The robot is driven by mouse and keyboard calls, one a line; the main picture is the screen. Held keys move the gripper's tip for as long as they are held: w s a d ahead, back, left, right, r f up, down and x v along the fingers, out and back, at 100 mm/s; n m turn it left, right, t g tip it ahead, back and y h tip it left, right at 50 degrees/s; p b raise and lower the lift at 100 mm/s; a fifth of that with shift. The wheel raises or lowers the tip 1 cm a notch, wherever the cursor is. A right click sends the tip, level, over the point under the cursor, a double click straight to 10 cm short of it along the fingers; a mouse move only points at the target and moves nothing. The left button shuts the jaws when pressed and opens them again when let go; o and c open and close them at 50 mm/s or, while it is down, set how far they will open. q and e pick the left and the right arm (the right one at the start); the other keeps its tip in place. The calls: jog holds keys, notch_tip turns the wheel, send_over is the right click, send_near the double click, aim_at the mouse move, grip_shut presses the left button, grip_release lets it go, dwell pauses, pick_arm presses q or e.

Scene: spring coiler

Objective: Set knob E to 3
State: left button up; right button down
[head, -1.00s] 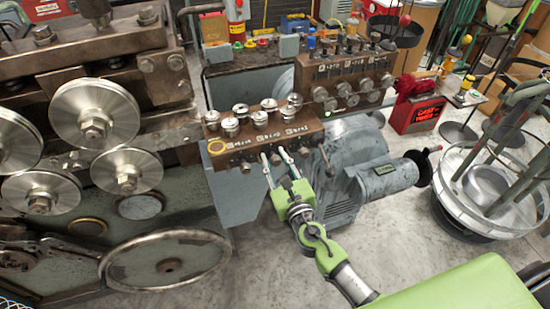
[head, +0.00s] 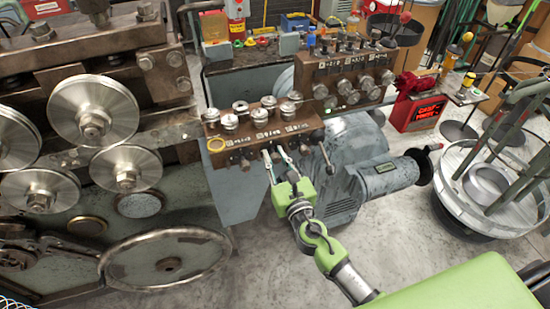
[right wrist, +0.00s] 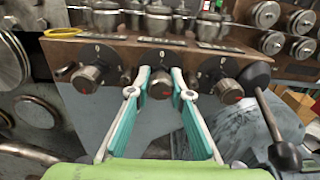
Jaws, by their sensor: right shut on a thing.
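A brown control block (head: 262,128) on the machine carries a row of small dark knobs along its front face. The right wrist view shows three of them: a left knob (right wrist: 87,79), a middle knob (right wrist: 160,85) and a right knob (right wrist: 228,91). Each has a reddish mark on its face and a scale plate above. The letters are too small to read, so I cannot tell which is knob E. My right gripper (head: 273,152) is shut on the middle knob, with one teal finger pad on each side (right wrist: 160,84). My left gripper is out of view.
A dark lever (right wrist: 268,112) sticks out just right of the knobs. Large metal rollers (head: 95,110) stand at the left. A second brown block (head: 350,75) with more knobs is behind right. A grey motor (head: 385,180) sits below right.

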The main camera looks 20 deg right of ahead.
jog(key=m+b, duration=0.1)
jog(key=m, duration=0.3)
jog(key=m+b, duration=0.1)
jog(key=m, duration=0.4)
jog(key=shift+a+b, duration=0.1)
jog(key=shift+b, duration=0.3)
jog(key=m, duration=0.4)
jog(key=shift+m+b, duration=0.3)
jog(key=shift+b, duration=0.1)
jog(key=m, duration=0.3)
jog(key=shift+r+m, duration=0.1)
jog(key=shift+m, duration=0.2)
jog(key=m, duration=0.3)
jog(key=shift+m, duration=0.3)
jog(key=m, duration=0.4)
jog(key=shift+r+m+p, duration=0.1)
jog(key=shift+m+p, duration=0.2)
jog(key=shift+p, duration=0.05)
jog(key=m+p, duration=0.1)
jog(key=m, duration=0.3)
jog(key=shift+m+p, duration=0.6)
jog(key=shift+m, duration=1.6)
